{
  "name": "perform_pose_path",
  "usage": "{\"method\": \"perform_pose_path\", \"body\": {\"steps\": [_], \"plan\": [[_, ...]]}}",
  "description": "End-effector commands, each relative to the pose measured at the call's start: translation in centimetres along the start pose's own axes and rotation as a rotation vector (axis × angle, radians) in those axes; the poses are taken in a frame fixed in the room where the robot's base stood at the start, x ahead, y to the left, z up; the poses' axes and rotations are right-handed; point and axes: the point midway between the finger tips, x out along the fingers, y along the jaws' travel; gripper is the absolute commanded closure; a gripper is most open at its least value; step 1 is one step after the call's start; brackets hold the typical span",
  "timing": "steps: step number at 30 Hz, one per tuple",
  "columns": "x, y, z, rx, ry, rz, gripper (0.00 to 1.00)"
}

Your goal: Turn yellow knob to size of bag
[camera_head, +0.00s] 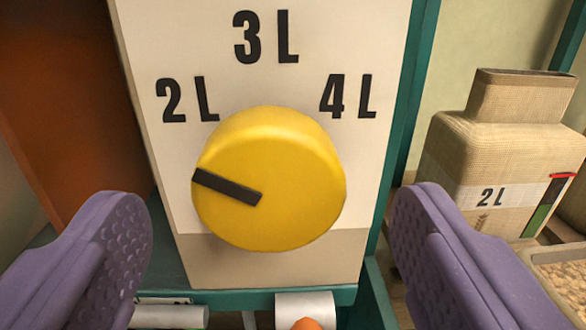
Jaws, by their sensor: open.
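The yellow knob (290,190) is round and sits on a white panel (180,40) with black marks 2L, 3L and 4L around its top. Its dark pointer (227,187) points left and slightly up, below the 2L mark (187,100). My gripper (268,235) is open, with one purple finger at the lower left and one at the lower right. The knob lies between and beyond the fingers, and neither finger appears to touch it.
A teal frame (408,95) borders the panel on the right. A white cylinder (306,306) with an orange tip shows below the panel. A tray of grain-like bits (565,278) is at the lower right, partly cut off. A brown surface (65,100) is at the left.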

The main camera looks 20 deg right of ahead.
Motion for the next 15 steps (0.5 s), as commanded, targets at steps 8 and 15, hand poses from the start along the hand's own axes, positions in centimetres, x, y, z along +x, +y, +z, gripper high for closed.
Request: {"method": "perform_pose_path", "body": {"steps": [8,15], "plan": [[2.5,0.0,0.0,0.000,0.001,-0.001,0.16],[2.6,0.0,-0.1,0.001,0.001,-0.002,0.23]]}}
